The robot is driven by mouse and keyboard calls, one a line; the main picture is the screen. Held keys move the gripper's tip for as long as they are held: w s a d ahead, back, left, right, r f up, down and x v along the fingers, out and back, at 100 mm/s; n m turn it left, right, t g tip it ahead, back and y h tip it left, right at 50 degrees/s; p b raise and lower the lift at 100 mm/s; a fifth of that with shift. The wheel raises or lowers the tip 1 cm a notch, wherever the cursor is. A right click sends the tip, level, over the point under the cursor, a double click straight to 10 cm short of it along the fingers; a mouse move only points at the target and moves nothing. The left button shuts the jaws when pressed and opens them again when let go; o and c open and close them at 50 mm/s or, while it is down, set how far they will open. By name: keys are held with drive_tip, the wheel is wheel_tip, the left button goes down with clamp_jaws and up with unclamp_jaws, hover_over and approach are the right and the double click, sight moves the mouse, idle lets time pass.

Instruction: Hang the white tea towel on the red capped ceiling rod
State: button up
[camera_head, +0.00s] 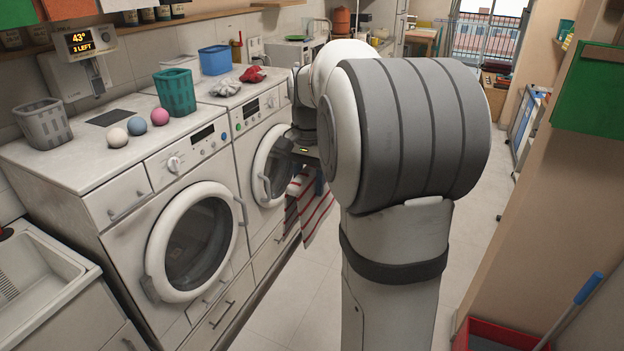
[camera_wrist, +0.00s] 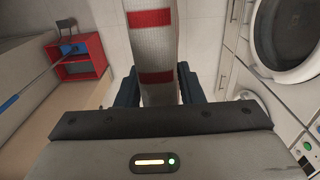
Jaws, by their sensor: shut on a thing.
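The white tea towel with red stripes (camera_head: 318,205) hangs down in front of the second washing machine in the head view. It also shows in the wrist view (camera_wrist: 153,50), running up the middle of the picture between the dark blue fingers. My gripper (camera_wrist: 158,90) is shut on the towel. In the head view my own arm hides much of the gripper and part of the towel. I cannot make out a red capped ceiling rod in either view.
Two front-loading washing machines (camera_head: 85,165) stand along the left, with baskets, coloured balls (camera_head: 138,126) and cloths on top. A red bin (camera_head: 490,338) with a blue-handled tool (camera_head: 588,288) is at lower right. A green cabinet (camera_head: 595,88) juts out upper right. Floor between is clear.

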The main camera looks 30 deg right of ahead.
drive_tip(key=shift+f+b, duration=3.75)
drive_tip(key=shift+f, duration=2.2)
drive_tip(key=o, duration=1.1)
drive_tip(key=shift+r, duration=0.1)
wheel_tip(320, 180, up, 8)
drive_tip(key=shift+f, duration=0.15)
